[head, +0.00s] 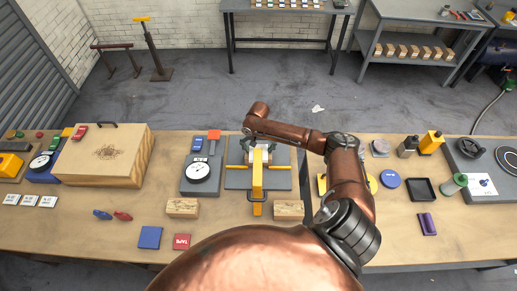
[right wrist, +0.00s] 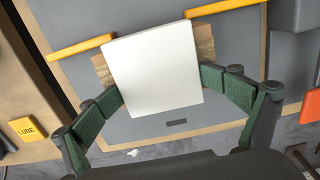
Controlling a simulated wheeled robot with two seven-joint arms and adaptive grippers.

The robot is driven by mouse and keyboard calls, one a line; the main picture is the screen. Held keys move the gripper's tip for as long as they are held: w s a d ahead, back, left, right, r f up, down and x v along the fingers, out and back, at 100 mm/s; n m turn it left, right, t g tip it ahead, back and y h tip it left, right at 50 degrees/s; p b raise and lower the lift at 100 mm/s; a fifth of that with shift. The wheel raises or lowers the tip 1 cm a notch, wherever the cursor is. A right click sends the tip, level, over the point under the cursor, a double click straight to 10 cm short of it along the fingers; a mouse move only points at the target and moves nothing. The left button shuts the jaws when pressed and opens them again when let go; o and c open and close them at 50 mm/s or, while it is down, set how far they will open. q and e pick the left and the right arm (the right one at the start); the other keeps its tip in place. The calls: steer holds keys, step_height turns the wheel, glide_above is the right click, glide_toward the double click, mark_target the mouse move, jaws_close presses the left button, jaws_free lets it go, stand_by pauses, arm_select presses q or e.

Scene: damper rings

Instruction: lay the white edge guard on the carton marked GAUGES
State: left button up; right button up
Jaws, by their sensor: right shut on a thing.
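The white edge guard (right wrist: 153,62) is a flat pale plate in the right wrist view. My right gripper (right wrist: 160,95) is shut on it, with a green-padded finger at each side. In the head view this gripper (head: 259,150) is over the grey plate (head: 235,181) with yellow bars, and little of the guard shows. A brown, wood-like piece (right wrist: 204,40) shows behind the guard, mostly hidden by it. No label reading GAUGES is legible, so I cannot tell which thing is that carton. My left gripper is not in view.
A yellow upright bar (head: 257,185) stands in front of the gripper. A dial gauge (head: 199,173) on a grey base and a large wooden case (head: 104,157) are to the left. Wooden blocks (head: 182,208) lie near the front. Bare tabletop shows at the front left.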

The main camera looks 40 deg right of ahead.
steer(key=shift+s, duration=0.2)
steer(key=shift+w, duration=0.1)
steer(key=shift+w+d+r, duration=0.1)
steer(key=shift+r, duration=0.1)
steer(key=shift+r, duration=0.35)
step_height(320, 180, up, 13)
steer(key=shift+f+b, duration=0.2)
steer(key=shift+b, duration=0.2)
